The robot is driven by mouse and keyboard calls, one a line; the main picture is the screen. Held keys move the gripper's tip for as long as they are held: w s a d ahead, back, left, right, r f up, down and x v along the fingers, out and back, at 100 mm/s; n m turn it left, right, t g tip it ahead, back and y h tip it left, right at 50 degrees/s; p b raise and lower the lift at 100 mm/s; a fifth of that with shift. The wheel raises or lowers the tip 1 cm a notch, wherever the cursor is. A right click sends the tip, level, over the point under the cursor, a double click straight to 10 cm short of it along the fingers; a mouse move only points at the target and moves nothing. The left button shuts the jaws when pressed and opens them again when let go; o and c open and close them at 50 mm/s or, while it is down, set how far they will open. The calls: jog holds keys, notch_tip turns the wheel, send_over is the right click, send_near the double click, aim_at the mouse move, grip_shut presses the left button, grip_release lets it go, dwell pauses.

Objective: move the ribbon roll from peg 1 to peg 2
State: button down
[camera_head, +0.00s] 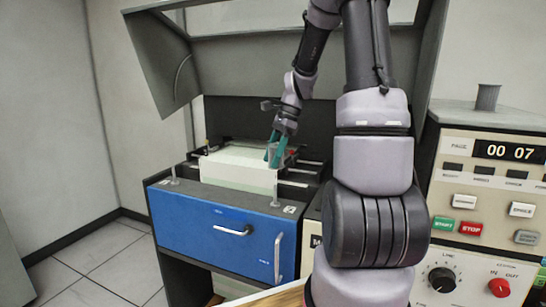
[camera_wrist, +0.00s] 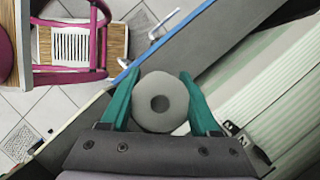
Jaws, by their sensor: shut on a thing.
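The ribbon roll (camera_wrist: 160,101) is a light grey ring with a dark centre hole in the wrist view. My gripper (camera_wrist: 160,104) is shut on it, with one teal finger at each side. In the head view my gripper (camera_head: 277,152) is above the right part of the blue-fronted machine, and the roll is hard to make out there. Two thin uprights, apparently the pegs, stand on the machine's front ledge: a left one (camera_head: 174,171) and a right one (camera_head: 288,193). I cannot read which number each bears. Neither shows a roll on it.
The machine (camera_head: 200,222) has a raised grey hood (camera_head: 160,62) over it. Pale paper (camera_head: 238,170) spans its middle, beside the gripper. A control console (camera_head: 487,190) stands close on the right. Open tiled floor (camera_head: 95,255) lies at the left. A pink-framed chair (camera_wrist: 72,45) shows in the wrist view.

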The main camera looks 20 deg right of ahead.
send_over(275, 187)
jog(key=shift+w+d+x, duration=0.1)
jog(key=shift+d+x, duration=0.05)
jog(key=shift+x, duration=0.65)
jog(key=shift+w+d+x, duration=0.1)
jog(key=shift+d+x, duration=0.05)
jog(key=shift+x, duration=0.6)
jog(key=shift+w+d+x, duration=0.1)
jog(key=shift+d+x, duration=0.05)
jog(key=shift+x, duration=0.65)
jog(key=shift+s+f, duration=0.1)
jog(key=shift+f, duration=0.05)
jog(key=shift+f, duration=4.15)
dwell(0.5)
jog(key=shift+c, duration=0.2)
grip_release()
